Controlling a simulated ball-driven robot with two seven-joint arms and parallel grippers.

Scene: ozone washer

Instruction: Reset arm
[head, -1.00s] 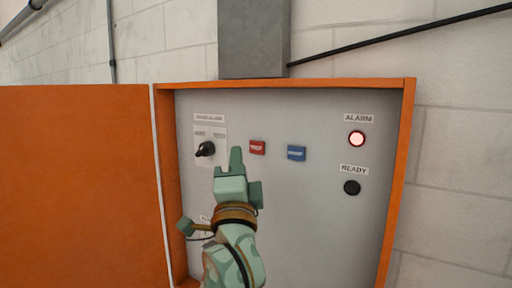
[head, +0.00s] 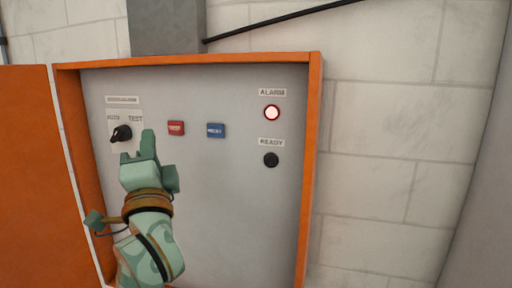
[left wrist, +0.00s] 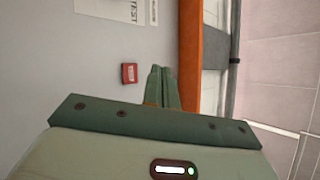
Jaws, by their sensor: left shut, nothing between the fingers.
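My left gripper (head: 138,150) is in front of the grey control panel (head: 235,200), just below and right of a black rotary knob (head: 121,133). The knob sits on a plate with labels that seem to read AUTO and TEST. In the left wrist view the fingers (left wrist: 162,80) are together with nothing between them, and the red button (left wrist: 129,73) shows beside them. In the head view the red button (head: 176,128) is right of the fingertips and apart from them. A blue button (head: 215,130) is farther right. My right gripper is not in view.
The ALARM lamp (head: 271,112) glows red-white, and the READY lamp (head: 270,160) is dark. An orange frame (head: 313,150) surrounds the panel, with the open orange door (head: 30,170) at the left. A grey duct (head: 166,25) is above. The block wall (head: 400,180) at right is bare.

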